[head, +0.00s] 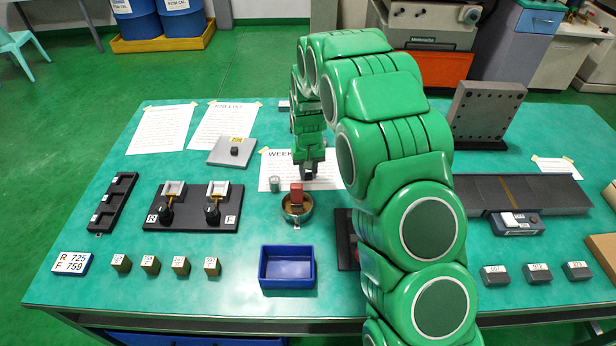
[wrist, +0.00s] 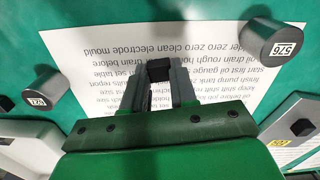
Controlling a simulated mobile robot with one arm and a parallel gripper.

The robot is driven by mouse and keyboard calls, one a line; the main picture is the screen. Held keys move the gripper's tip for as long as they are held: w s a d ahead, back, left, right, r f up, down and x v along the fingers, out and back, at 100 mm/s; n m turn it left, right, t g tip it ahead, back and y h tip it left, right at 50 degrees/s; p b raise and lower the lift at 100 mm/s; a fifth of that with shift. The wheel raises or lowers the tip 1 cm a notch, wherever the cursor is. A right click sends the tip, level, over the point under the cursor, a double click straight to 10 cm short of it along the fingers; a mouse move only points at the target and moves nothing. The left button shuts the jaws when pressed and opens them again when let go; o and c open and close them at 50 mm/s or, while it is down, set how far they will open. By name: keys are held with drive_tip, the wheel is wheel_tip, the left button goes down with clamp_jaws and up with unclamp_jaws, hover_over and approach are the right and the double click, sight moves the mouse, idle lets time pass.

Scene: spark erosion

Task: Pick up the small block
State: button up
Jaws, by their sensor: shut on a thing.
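My gripper (head: 308,175) is over the white printed sheet near the middle of the table in the head view. In the wrist view, my gripper (wrist: 158,78) is shut on a small dark block (wrist: 159,70), which sits between the fingertips. The sheet (wrist: 215,65) lies beneath it; I cannot tell how far the block is above it. Another small black block (head: 234,151) rests on a grey plate (head: 225,158) to the left in the head view. That block also shows at the right edge of the wrist view (wrist: 302,127).
A grey cylinder (head: 274,183) and a round pot with a red block (head: 297,205) stand near my gripper. A second cylinder (wrist: 45,91) shows in the wrist view. A blue tray (head: 287,268) is at the front. My arm hides part of the table's right side.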

sight(308, 175)
clamp_jaws()
drive_tip(key=shift+r, duration=0.25)
wheel_tip(308, 175, up, 3)
drive_tip(key=shift+s+f, duration=0.1)
drive_tip(key=s+d+r, duration=0.3)
drive_tip(key=s+r, duration=0.6)
drive_tip(key=s, duration=0.4)
drive_tip(key=shift+s+r, duration=0.2)
drive_tip(key=shift+r, duration=0.2)
